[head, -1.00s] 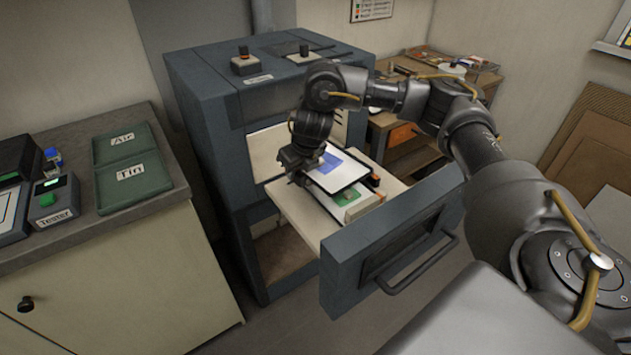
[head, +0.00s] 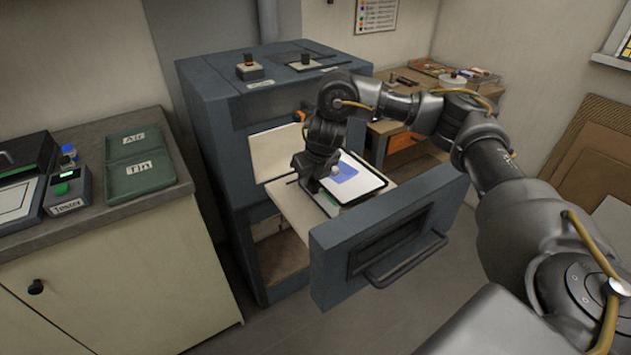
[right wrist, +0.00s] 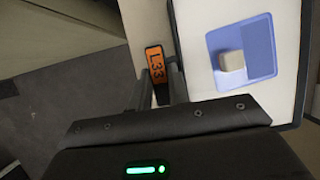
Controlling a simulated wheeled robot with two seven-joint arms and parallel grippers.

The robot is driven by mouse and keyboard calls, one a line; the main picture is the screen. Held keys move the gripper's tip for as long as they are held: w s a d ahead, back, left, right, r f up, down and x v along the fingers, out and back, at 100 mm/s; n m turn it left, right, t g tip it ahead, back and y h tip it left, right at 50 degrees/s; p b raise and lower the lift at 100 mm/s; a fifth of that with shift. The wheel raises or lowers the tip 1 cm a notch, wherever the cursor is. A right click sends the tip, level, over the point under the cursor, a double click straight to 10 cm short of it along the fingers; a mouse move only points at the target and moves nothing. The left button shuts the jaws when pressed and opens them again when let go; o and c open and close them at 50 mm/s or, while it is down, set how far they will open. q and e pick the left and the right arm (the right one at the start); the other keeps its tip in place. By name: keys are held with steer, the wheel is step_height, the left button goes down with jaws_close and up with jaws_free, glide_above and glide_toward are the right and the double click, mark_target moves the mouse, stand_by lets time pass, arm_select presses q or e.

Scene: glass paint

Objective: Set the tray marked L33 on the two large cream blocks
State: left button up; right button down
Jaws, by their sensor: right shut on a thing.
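The tray marked L33 (head: 374,186) is white with a dark rim and is over the pulled-out drawer of the blue-grey cabinet. A blue patch (right wrist: 228,60) and a small cream piece (right wrist: 231,61) lie on it. Its orange L33 tag (right wrist: 156,70) shows between the fingers in the right wrist view. My right gripper (head: 312,186) is shut on the tray's tagged side, at its left in the head view. The two large cream blocks cannot be made out; the tray and gripper cover that area. Whether the tray touches anything below is unclear. My left gripper is out of view.
The drawer's pale shelf (head: 285,200) shows around the tray. Its thick front panel (head: 385,245) with a handle stands nearest. The cabinet (head: 222,130) rises behind. A counter at left holds a green two-part tray (head: 138,160) and a tester (head: 68,192).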

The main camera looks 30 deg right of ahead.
steer(key=shift+r, duration=0.1)
steer(key=shift+f, duration=0.2)
steer(key=shift+w+f+b, duration=0.2)
steer(key=shift+f+b, duration=0.4)
steer(key=shift+b, duration=0.05)
steer(key=shift+d+f+b, duration=0.1)
steer(key=shift+f+b, duration=0.15)
steer(key=shift+b, duration=0.05)
steer(key=shift+s+f+b, duration=0.1)
steer(key=shift+f+b, duration=0.3)
steer(key=shift+b, duration=0.05)
steer(key=c, duration=1.3)
jaws_free()
